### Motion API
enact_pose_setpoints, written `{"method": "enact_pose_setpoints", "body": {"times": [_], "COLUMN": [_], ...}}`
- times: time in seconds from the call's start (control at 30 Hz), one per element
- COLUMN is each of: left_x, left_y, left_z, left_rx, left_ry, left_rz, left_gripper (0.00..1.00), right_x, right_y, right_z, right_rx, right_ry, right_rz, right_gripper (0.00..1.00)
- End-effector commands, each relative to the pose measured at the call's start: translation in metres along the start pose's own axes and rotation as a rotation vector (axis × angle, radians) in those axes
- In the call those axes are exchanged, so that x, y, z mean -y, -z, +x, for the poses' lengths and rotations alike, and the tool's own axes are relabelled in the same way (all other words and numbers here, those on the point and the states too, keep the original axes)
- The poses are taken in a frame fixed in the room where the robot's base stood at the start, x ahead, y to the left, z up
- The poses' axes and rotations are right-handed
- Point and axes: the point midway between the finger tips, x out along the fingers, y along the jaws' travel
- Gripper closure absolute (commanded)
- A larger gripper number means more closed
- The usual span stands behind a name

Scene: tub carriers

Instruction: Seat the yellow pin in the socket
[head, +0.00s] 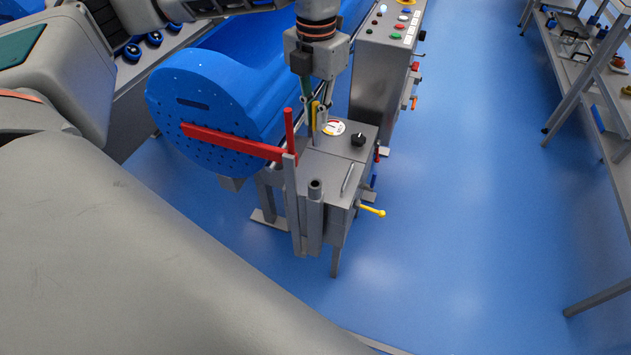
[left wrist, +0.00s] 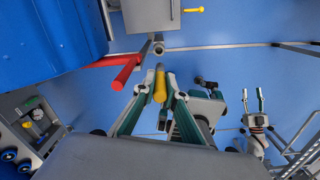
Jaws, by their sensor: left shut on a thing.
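My left gripper (head: 316,118) is shut on the yellow pin (head: 314,112), above the grey stand. In the left wrist view the yellow pin (left wrist: 160,85) sits between the fingertips of the left gripper (left wrist: 156,88), its grey end pointing away. The socket (head: 316,186) is an upright grey tube on the front of the stand, with a dark open top. It also shows in the left wrist view as a grey ring (left wrist: 159,48) beyond the pin's end. Pin and socket look apart. My right gripper (left wrist: 253,100) shows only in the left wrist view, open and empty.
A red bar (head: 230,142) runs from the blue tub (head: 205,105) to a grey post left of the socket; its upright end stands close to my left gripper. A yellow-knobbed lever (head: 372,210) sticks out right. The blue floor at right is clear up to a shelf rack (head: 590,90).

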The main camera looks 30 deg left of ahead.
Motion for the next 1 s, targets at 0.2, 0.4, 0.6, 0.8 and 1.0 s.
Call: {"method": "enact_pose_setpoints", "body": {"times": [0.2, 0.4, 0.6, 0.8, 1.0], "left_x": [-0.003, -0.004, -0.004, -0.004, -0.004], "left_y": [-0.001, 0.000, 0.001, 0.001, 0.000], "left_z": [-0.015, 0.006, 0.056, 0.104, 0.134], "left_rx": [0.001, -0.006, -0.008, -0.007, -0.003], "left_ry": [0.000, -0.001, -0.002, -0.001, -0.001], "left_rz": [-0.249, -0.295, -0.294, -0.292, -0.291], "left_gripper": [1.00, 1.00, 1.00, 1.00, 1.00], "right_x": [0.000, 0.000, -0.001, -0.004, -0.006], "right_y": [-0.002, -0.005, -0.009, -0.008, -0.010], "right_z": [0.001, 0.003, 0.006, 0.009, 0.013], "right_rx": [0.000, 0.002, 0.004, -0.003, -0.003], "right_ry": [-0.001, -0.001, -0.004, -0.010, -0.015], "right_rz": [-0.001, -0.003, -0.009, -0.015, -0.021], "right_gripper": [0.60, 0.60, 0.60, 0.60, 0.60]}}
